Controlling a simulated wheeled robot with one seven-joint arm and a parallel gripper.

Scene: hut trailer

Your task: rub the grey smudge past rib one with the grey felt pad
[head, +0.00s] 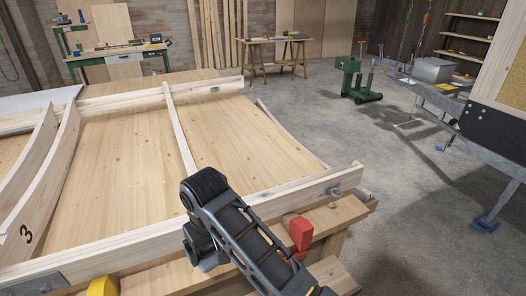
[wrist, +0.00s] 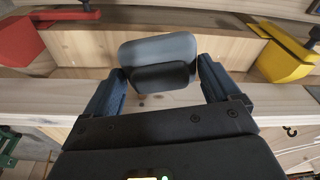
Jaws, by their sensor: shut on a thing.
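My gripper (wrist: 160,78) is shut on the grey felt pad (wrist: 158,48), which shows in the wrist view as a blue-grey slab with a darker block between the two blue fingers. The pad is over or near the pale front beam (wrist: 60,97); I cannot tell whether it touches anything. In the head view my gripper (head: 203,258) is mostly hidden behind my wrist, and the pad is not visible. A wooden panel with curved ribs (head: 60,165) lies beyond, one rib marked 3. A thin rib (head: 180,130) crosses the panel. I cannot make out the grey smudge.
A red clamp (head: 300,232) and a yellow clamp (head: 102,287) sit on the near edge, on either side of my gripper. The panel's right part (head: 245,150) is clear. A green wheeled machine (head: 355,80) and benches stand farther back.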

